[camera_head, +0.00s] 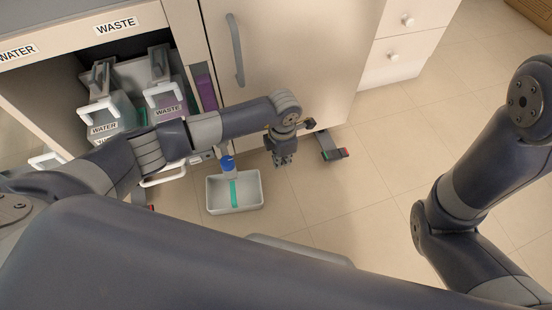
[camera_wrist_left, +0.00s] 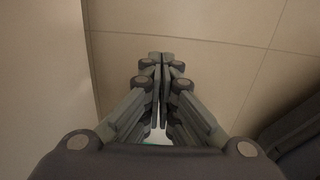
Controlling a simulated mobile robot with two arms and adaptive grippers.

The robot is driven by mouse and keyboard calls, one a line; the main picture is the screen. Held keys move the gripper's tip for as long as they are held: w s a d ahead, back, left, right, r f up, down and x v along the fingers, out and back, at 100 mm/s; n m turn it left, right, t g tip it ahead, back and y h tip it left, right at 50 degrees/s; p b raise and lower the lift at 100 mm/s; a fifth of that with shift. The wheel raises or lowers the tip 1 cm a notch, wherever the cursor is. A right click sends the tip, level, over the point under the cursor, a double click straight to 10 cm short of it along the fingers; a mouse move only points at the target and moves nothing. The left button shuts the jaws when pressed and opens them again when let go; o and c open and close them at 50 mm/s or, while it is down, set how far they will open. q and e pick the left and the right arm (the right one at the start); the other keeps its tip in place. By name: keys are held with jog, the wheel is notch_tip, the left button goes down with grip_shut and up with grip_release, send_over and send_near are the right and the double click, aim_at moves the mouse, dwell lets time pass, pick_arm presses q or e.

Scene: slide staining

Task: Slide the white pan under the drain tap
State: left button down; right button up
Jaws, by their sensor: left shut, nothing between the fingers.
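The white pan (camera_head: 250,190) lies on the floor in front of the cabinet, in the middle of the head view. A teal strip (camera_head: 233,192) shows across its inside. The drain tap (camera_head: 227,163) has a blue top and overlaps the pan's back edge in this view; I cannot tell its height above the pan. My left gripper (camera_head: 283,160) is to the right of the pan, apart from it, pointing down. It is shut and empty, and its fingers meet in the left wrist view (camera_wrist_left: 160,58). My right gripper is out of view.
An open cabinet bay (camera_head: 60,70) at the left holds WATER and WASTE containers. A closed cabinet door (camera_head: 290,50) stands behind my left gripper. A dark foot with a red end (camera_head: 333,147) sits right of it. The tiled floor further right is clear.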

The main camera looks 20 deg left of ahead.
aim_at(257, 185)
pick_arm(q)
notch_tip(257, 185, down, 7)
jog(key=b, duration=0.4)
jog(key=shift+f+b, duration=0.2)
jog(key=shift+b, duration=0.15)
jog(key=shift+s+a+f+b, duration=0.1)
jog(key=shift+s+a+b, duration=0.25)
jog(key=shift+a, duration=0.15)
jog(key=shift+s+a+f+b, duration=0.1)
jog(key=shift+s+a+b, duration=0.25)
jog(key=shift+a, duration=0.15)
jog(key=shift+s+a+b, duration=0.35)
jog(key=shift+a, duration=0.1)
jog(key=shift+s+a+r, duration=0.15)
jog(key=shift+a, duration=0.1)
jog(key=a+p, duration=0.1)
jog(key=s+a+p, duration=0.1)
jog(key=p, duration=0.1)
jog(key=shift+s+a+r, duration=0.2)
jog(key=shift+s+r, duration=0.05)
jog(key=shift+s, duration=0.05)
jog(key=shift+s+a+f+p, duration=0.15)
jog(key=shift+s+a+p, duration=0.2)
jog(key=shift+a+p, duration=0.1)
jog(key=shift+f, duration=0.1)
